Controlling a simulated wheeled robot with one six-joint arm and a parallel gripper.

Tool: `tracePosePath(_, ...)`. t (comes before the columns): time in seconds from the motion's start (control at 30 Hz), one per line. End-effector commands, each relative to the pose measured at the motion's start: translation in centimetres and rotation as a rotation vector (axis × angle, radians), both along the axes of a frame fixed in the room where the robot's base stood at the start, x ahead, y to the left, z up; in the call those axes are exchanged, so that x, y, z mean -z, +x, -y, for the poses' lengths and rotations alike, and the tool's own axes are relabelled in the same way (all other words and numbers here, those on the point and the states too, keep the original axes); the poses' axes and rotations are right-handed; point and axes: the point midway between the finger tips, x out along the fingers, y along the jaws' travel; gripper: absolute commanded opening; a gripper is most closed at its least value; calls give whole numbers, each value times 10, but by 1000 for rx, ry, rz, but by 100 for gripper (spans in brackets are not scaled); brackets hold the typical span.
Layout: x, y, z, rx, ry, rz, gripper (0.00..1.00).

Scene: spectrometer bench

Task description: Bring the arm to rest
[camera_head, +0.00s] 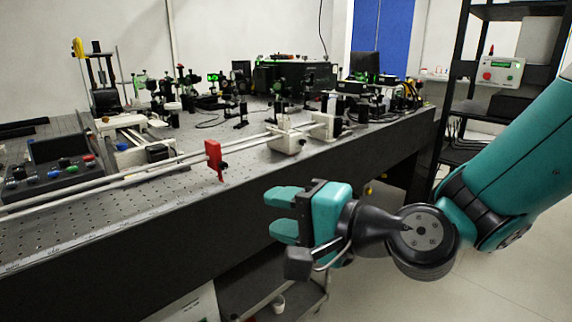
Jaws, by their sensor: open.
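My gripper (284,214) is teal with a dark mount and sits right of the picture's middle. Its two fingers point left and are spread apart, with nothing between them. It is in front of the optical bench (110,228), over the bench's dark front side in the picture. My teal arm reaches in from the right edge, bent at a dark round wrist joint. How far the fingers are from the bench side I cannot tell.
A control box with coloured buttons (48,177) is at the left. Several optical mounts crowd the back. A black shelf (458,95) stands behind my arm. Floor (440,300) shows at lower right.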

Motion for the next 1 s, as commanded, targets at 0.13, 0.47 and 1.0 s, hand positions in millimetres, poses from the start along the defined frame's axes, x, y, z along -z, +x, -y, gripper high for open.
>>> tracePosePath(0.13, 3, -41, 11, -250, -335, 154, 43)
tracePosePath(0.47, 29, -113, 97, -697, -951, 259, 43)
tracePosePath(1.0, -64, -151, 152, -910, -1172, 199, 43)
